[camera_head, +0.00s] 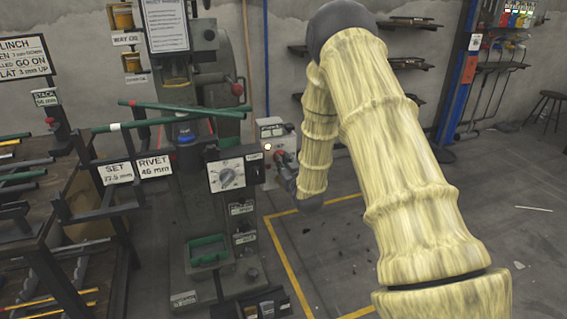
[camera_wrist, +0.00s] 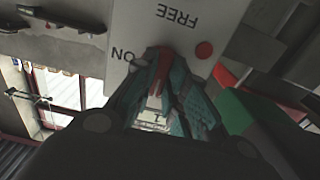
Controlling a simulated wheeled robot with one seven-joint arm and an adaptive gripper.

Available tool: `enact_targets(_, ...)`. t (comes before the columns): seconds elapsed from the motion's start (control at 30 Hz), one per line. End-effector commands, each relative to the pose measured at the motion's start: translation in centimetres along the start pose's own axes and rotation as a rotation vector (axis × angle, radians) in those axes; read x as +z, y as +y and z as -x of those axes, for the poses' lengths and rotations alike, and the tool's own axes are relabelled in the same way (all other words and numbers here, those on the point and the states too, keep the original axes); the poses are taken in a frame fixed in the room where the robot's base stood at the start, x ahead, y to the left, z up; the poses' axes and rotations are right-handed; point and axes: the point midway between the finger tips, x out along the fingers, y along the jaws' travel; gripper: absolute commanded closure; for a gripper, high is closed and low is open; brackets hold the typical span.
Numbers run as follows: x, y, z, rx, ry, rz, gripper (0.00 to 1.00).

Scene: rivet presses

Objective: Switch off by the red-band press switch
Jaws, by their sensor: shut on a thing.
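A pale switch box (camera_head: 270,130) stands beside the press (camera_head: 208,210) in the head view, with a small lit lamp (camera_head: 267,147) on its face. My gripper (camera_head: 283,163) is at the front of this box, and its fingertips are small and partly hidden there. In the wrist view the pale panel (camera_wrist: 150,25) carries upside-down lettering that reads FREE and ON, and a red round spot (camera_wrist: 204,50). The teal fingers of my gripper (camera_wrist: 163,85) are closed on a red switch lever (camera_wrist: 161,68) next to the ON label. The fingers hide much of the lever.
A dial panel (camera_head: 235,172) is on the press front. Green-tipped rods (camera_head: 165,115) lie on a rack at left, with sign plates SET and REPAIR-like RIVET (camera_head: 153,166). A yellow floor line (camera_head: 290,265) runs right of the press; the floor beyond is mostly open.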

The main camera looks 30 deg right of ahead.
Motion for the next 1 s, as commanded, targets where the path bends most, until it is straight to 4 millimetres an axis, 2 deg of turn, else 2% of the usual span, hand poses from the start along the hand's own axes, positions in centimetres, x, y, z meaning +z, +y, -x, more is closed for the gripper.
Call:
enact_targets(0.1,0.3,0.1,0.2,0.001,-0.006,0.001,1.0)
enact_targets(0.13,0.3,0.1,0.2,0.001,-0.006,0.001,0.82)
enact_targets(0.23,0.3,0.0,0.1,0.0,-0.005,0.001,0.64)
enact_targets(0.53,0.1,0.0,0.1,0.0,-0.002,0.0,0.64)
enact_targets(0.67,0.1,0.0,0.7,0.0,-0.002,-0.001,0.64)
enact_targets(0.77,0.1,0.0,1.8,0.0,-0.002,-0.001,0.64)
enact_targets(1.0,0.2,0.0,6.1,0.0,-0.005,0.0,0.64)
